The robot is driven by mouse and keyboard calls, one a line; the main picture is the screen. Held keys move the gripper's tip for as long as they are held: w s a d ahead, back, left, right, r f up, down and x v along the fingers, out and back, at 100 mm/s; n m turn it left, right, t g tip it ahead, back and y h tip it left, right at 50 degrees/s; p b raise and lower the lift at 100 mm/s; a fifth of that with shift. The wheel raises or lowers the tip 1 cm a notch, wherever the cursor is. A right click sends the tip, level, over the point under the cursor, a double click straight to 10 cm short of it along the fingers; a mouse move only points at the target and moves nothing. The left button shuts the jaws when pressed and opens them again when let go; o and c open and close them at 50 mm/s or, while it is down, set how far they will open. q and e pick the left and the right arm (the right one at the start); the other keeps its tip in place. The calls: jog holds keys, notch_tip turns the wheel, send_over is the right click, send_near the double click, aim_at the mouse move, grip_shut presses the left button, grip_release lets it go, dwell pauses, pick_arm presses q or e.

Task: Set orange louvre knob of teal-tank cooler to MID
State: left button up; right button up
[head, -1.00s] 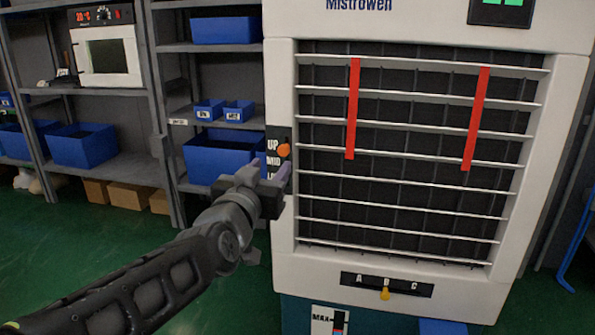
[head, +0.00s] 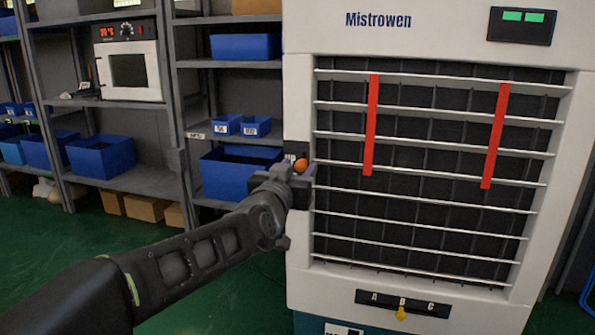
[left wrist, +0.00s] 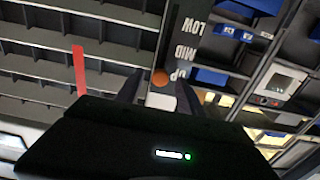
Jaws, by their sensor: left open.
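The white Mistrowen cooler (head: 560,120) stands at the right in the head view, with a strip of its teal tank (head: 308,323) at the bottom edge. The orange louvre knob (head: 301,165) is on the cooler's left front edge. In the left wrist view, the orange knob (left wrist: 160,77) is beside the word UP on the dark label strip (left wrist: 188,45), with MID and LOW farther along. My left gripper (head: 296,174) is open just in front of the knob. In the wrist view its fingers (left wrist: 158,92) lie either side of the knob; contact cannot be told.
A yellow knob (head: 401,314) sits on an A-B-C plate low on the cooler. Two red strips (head: 371,125) hang on the louvres. Grey shelves (head: 150,180) with blue bins and an oven (head: 128,70) stand to the left. Green floor is free in front of them.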

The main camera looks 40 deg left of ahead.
pick_arm(q)
jog(key=shift+w, duration=0.1)
jog(key=shift+c, duration=0.5)
grip_shut()
dwell(0.9)
